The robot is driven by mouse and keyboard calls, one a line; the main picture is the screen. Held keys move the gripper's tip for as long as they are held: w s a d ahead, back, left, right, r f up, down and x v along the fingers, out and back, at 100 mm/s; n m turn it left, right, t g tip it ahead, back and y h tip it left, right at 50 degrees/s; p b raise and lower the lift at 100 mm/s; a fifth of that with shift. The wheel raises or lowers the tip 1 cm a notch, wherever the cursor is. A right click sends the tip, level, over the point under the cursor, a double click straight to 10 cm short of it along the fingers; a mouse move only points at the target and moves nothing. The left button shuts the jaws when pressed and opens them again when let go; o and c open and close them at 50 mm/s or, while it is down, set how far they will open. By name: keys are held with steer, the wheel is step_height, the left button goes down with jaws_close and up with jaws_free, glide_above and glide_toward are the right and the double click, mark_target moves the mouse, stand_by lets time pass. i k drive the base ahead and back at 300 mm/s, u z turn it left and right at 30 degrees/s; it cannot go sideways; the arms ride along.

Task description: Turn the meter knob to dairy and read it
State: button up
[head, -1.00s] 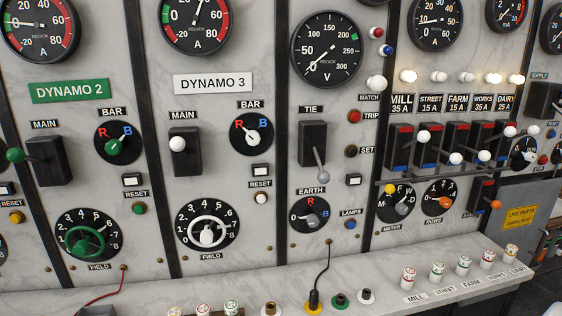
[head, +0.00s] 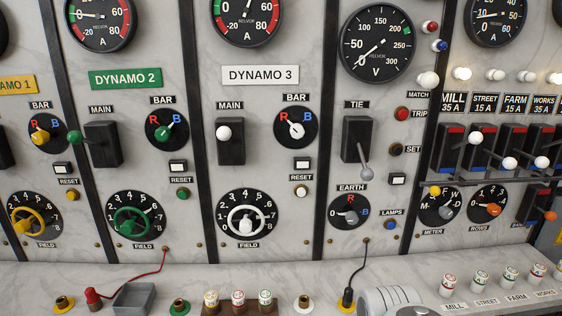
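The meter knob (head: 445,212) is grey and sits on a round black dial at the lower right of the head view, above the METER label. Letters including M, W and D show around it. A yellow ball (head: 435,191) covers part of the dial's top, so some letters are hidden. The exact letter the knob points to is too small to tell. A round gauge marked A (head: 495,15) is partly cut off at the top right. Its needle is low on the scale. My gripper's fingers are not in view; a pale rounded part, apparently of my arm, shows at the bottom edge.
The ROWS dial (head: 487,206) with an orange knob is right of the meter dial. A rail and several levers (head: 475,140) stand above. A black cable (head: 357,270) and several small jars (head: 480,280) occupy the ledge below. The DAIRY column is out of view.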

mark_target(444, 212)
steer(key=k, duration=0.3)
steer(key=i, duration=0.8)
